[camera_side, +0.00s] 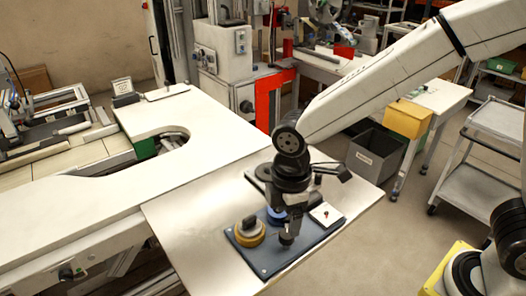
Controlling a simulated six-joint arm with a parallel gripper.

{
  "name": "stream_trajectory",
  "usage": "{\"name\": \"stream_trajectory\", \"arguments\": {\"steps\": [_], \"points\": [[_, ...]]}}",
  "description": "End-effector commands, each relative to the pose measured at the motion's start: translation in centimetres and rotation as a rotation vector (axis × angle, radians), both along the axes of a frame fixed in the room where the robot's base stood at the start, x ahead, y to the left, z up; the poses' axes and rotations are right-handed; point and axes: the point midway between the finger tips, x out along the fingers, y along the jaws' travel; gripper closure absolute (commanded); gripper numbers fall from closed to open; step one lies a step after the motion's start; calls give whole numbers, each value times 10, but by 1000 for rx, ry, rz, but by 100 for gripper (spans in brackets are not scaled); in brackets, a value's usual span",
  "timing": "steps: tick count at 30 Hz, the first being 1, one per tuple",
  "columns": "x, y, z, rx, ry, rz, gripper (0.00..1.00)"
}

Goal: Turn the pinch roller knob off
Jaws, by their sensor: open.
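A dark blue base plate (262,262) lies on the metal table. On it are a yellow reel (249,236) with a dark top at the left and a blue reel (274,216) partly hidden behind my gripper. A white square panel (319,216) sits at the plate's right, with a small dark red knob (326,212) on it, likely the pinch roller knob; its setting is too small to read. My gripper (291,205) points down over the plate, left of the white panel. It is open; its fingers blend with dark parts below, so contact cannot be told.
The metal table (185,220) is bare left of the plate. A white counter (90,215) with a round cutout adjoins it. A grey bin (375,153) stands on the floor behind, near a yellow box (407,119) and a grey cart (480,150).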

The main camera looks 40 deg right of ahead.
Motion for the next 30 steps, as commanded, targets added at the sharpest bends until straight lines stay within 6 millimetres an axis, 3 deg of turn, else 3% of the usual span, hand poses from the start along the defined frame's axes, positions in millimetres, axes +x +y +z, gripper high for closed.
{"name": "stream_trajectory", "arguments": {"steps": [12, 26, 30], "points": [[0, 0, -46, 0, 1, -1, 18], [0, 0, -53, 1, -1, -1, 18], [0, 0, -53, 1, -1, -1, 62]]}}
